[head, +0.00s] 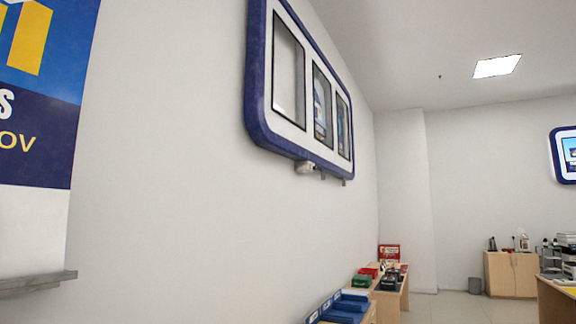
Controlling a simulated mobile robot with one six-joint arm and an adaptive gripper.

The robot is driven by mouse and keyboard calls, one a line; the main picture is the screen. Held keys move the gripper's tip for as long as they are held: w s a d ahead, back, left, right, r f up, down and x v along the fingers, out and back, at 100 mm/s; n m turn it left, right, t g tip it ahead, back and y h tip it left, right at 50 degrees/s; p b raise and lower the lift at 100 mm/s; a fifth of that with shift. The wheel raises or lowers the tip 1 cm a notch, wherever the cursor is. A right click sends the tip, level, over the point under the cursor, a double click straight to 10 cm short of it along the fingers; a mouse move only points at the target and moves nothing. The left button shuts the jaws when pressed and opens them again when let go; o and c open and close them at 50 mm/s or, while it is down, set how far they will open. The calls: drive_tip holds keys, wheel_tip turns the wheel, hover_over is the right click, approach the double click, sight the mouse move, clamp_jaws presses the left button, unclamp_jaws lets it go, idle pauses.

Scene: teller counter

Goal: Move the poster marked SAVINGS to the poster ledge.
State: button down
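A large poster (38,130) is cut off by the left edge of the head view. It has a yellow shape on blue at the top and a dark blue band with the letter ends "S" and "OV". Its full wording is out of view, so I cannot tell if it is the SAVINGS poster. A pale area (32,230) continues below the blue band, down to a grey ledge (38,284) at the lower left. I cannot tell whether the poster rests on this ledge. My gripper is not in view.
A blue-rimmed wall display (257,100) with three panels hangs high; its nearest panel looks blank. Below are blue trays (345,305) and a wooden desk (392,298) with boxes. Some floor (450,305) shows clear.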

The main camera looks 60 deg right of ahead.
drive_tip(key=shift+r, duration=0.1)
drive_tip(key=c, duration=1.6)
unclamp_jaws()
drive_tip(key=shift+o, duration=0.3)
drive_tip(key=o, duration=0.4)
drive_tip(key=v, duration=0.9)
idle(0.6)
